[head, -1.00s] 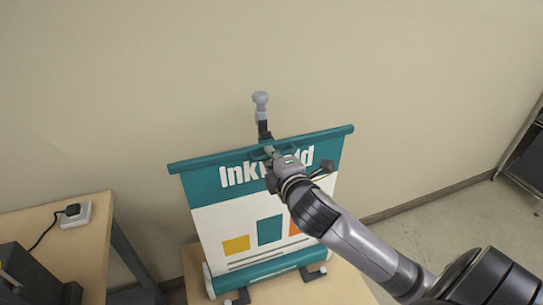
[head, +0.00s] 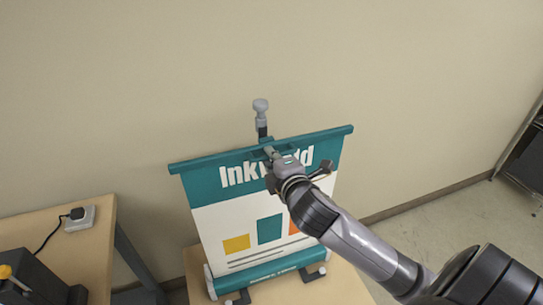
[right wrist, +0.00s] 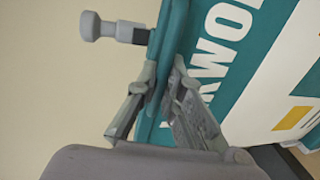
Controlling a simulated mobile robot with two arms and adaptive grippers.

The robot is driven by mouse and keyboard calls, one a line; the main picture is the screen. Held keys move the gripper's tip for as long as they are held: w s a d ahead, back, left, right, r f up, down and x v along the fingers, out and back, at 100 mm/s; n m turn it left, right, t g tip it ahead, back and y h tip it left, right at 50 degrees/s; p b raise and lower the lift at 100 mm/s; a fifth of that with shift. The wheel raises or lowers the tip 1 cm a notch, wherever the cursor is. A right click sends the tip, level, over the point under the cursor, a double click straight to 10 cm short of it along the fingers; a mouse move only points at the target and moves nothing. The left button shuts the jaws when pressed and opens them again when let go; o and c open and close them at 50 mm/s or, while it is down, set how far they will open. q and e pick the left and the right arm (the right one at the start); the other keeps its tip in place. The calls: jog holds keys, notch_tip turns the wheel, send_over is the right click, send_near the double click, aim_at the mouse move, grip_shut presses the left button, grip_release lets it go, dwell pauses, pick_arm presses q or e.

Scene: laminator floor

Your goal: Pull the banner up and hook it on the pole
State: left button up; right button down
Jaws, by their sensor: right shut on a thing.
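The banner (head: 240,212) is teal and white with colored squares. It is pulled up from its base (head: 265,278) on the table, and its teal top bar (head: 205,160) sits slightly tilted, higher at the right. My right gripper (head: 271,153) is shut on the middle of the top bar. The pole (head: 262,122) rises behind the banner, with a grey knob (head: 261,105) above the bar. The right wrist view shows the fingers (right wrist: 160,95) around the bar, with the pole's knob (right wrist: 95,27) at upper left. Whether the bar is on the hook is hidden. My left gripper is out of view.
A second table (head: 60,235) at the left holds a white power socket (head: 80,218) with a black plug and a dark device (head: 35,280). A wall stands close behind the banner. A dark rack (head: 525,160) stands at the far right, with open floor before it.

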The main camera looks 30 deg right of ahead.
jog(key=c, duration=1.7)
grip_release()
jog(key=shift+w+r, duration=0.1)
jog(key=shift+r, duration=0.05)
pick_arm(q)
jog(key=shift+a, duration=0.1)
pick_arm(e)
jog(key=shift+r, duration=0.1)
